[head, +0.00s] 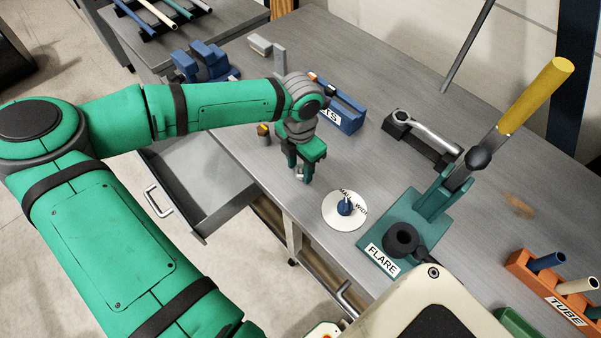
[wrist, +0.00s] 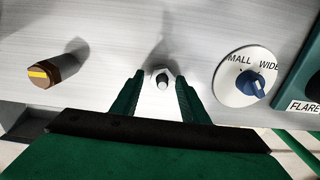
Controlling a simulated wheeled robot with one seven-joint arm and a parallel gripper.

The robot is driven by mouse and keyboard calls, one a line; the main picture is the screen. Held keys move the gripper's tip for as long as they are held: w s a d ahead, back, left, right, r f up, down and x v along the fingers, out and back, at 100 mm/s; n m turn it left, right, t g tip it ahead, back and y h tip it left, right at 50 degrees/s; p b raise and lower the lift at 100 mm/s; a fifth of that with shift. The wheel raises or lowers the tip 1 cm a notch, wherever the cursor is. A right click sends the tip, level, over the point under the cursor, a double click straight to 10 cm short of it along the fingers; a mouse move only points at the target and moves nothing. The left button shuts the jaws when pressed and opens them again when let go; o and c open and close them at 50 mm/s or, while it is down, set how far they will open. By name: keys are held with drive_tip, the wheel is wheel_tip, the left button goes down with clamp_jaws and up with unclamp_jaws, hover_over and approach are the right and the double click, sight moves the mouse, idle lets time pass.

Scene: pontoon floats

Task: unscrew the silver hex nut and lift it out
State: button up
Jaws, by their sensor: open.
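The silver hex nut (wrist: 164,73) shows in the wrist view as a small pale piece around a short upright post with a dark part, on the grey metal bench top. My gripper (wrist: 160,88) is open, with one green finger to the left of the nut and one to the right. Gaps show between the fingers and the nut, and nothing is held. In the head view my gripper (head: 301,166) points down over the bench near its front edge. There the nut is mostly hidden by the fingers, and I cannot make out its thread.
A white dial with a blue knob (head: 344,208) lies right of my gripper, marked "WIDE". Beyond it stands the teal FLARE press (head: 420,222) with a yellow-handled lever. A brown knob with a yellow stripe (wrist: 52,72) is to the left. An open drawer (head: 190,190) juts out below the bench.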

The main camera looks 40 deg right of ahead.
drive_tip(key=m, duration=0.6)
drive_tip(key=shift+m, duration=0.3)
drive_tip(key=m, duration=2)
drive_tip(key=shift+s+d, duration=0.15)
drive_tip(key=shift+d, duration=0.05)
